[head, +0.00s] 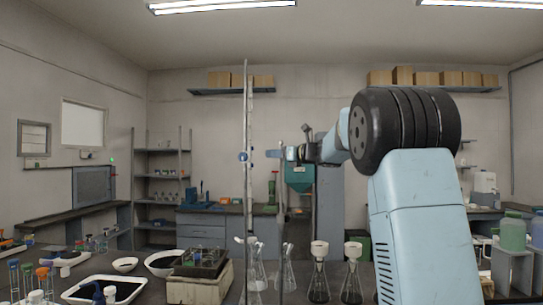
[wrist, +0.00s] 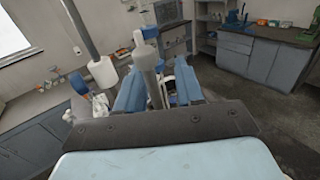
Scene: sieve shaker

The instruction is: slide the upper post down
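Two upright posts stand above the front bench in the head view: a tall pale post (head: 247,100) with a blue knob (head: 243,157), and a shorter grey post (head: 281,215) to its right. I cannot tell from their looks which one is the upper post. My gripper (head: 274,153) is level with the top part of the shorter post. In the wrist view my gripper (wrist: 160,78) has its two blue fingers apart, with a grey post (wrist: 150,68) between them. A gap shows on the post's right side; contact on the left is unclear. The post's lower part is hidden behind my gripper.
Glass flasks (head: 319,280) stand on the bench near the posts. A boxy device (head: 200,270), a white tray (head: 103,288) and bowls (head: 160,262) lie to the left. In the wrist view another post with a white cylinder (wrist: 102,72) stands at left.

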